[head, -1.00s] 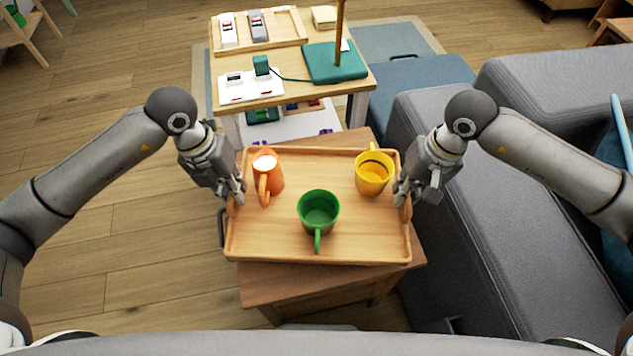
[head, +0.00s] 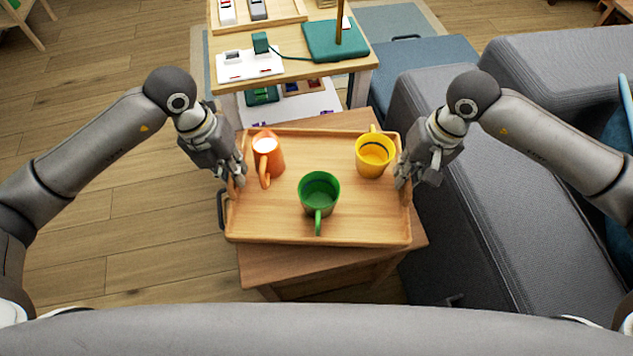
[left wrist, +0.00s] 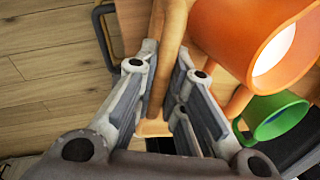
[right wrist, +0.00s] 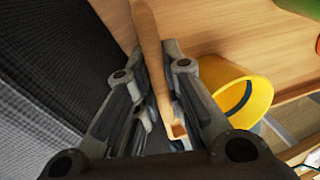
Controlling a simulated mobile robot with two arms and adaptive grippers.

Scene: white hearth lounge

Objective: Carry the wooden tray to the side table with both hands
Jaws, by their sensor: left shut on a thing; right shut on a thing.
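The wooden tray (head: 275,222) is level over a low wooden table (head: 330,262) beside the sofa. I cannot tell whether it touches the top. It carries an orange mug (head: 268,152) at left, a green mug (head: 318,190) in the front middle and a yellow mug (head: 374,156) at right, all upright. My left gripper (head: 238,180) is shut on the tray's left side; the left wrist view shows the wooden rim (left wrist: 172,45) between its fingers. My right gripper (head: 403,180) is shut on the right side; its wrist view shows the rim (right wrist: 152,50) between its fingers.
A light wooden table (head: 300,84) with a teal lamp base (head: 335,42) and a white power strip (head: 248,64) stands behind the tray. A grey sofa (head: 480,190) is close on the right. A dark handle (head: 221,208) shows at left. Wooden floor (head: 110,230) lies open at left.

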